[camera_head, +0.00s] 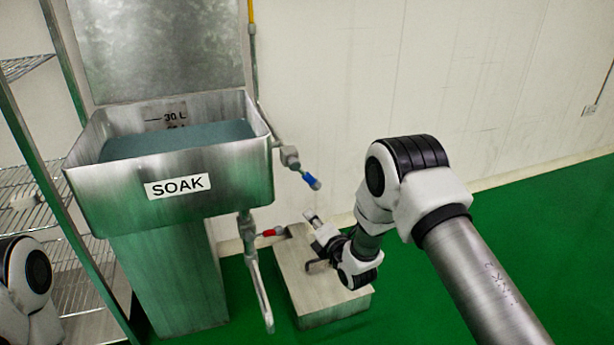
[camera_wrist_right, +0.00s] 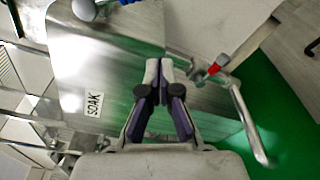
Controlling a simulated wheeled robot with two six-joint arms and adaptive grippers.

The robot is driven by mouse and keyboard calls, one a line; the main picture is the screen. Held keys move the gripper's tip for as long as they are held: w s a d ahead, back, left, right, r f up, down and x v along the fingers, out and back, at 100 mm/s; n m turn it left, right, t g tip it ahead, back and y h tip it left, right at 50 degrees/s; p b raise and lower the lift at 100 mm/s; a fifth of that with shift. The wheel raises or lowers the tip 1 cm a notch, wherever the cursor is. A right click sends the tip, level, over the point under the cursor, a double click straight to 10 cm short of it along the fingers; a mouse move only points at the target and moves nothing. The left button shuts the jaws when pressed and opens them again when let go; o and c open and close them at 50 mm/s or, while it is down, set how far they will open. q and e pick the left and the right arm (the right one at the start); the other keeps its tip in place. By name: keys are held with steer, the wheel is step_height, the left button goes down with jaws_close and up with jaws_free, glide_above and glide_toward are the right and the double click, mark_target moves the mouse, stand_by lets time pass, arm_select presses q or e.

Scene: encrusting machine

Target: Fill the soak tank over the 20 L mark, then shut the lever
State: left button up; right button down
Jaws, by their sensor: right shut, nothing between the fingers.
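The steel soak tank (camera_head: 220,188), labelled SOAK, holds blue-grey water (camera_head: 165,141). The water surface lies below the 30 L mark (camera_head: 174,116), next to a partly covered lower mark; the 20 L mark does not show. A blue-handled lever (camera_head: 311,181) sits on the valve at the tank's right side, handle slanting down to the right. A red-handled lever (camera_head: 272,232) sits on the drain pipe below. My right gripper (camera_head: 311,217) is shut and empty, below the blue lever and right of the red one. In the right wrist view it (camera_wrist_right: 159,65) points toward the tank. My left gripper is out of view.
A low steel box (camera_head: 325,305) stands under my right forearm. The drain pipe (camera_head: 261,290) hangs down beside it. A wire rack (camera_head: 75,260) stands at the left. Green floor (camera_head: 560,220) is open at the right.

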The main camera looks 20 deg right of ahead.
steer(key=w+a+b, duration=0.2)
steer(key=w+b, duration=0.1)
steer(key=w, duration=0.7)
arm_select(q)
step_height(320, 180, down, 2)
arm_select(e)
steer(key=d, duration=0.1)
steer(key=d+r, duration=0.1)
steer(key=d, duration=0.2)
steer(key=shift+s+r, duration=0.15)
steer(key=shift+s, duration=0.25)
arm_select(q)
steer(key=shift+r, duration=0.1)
arm_select(e)
steer(key=shift+d, duration=0.15)
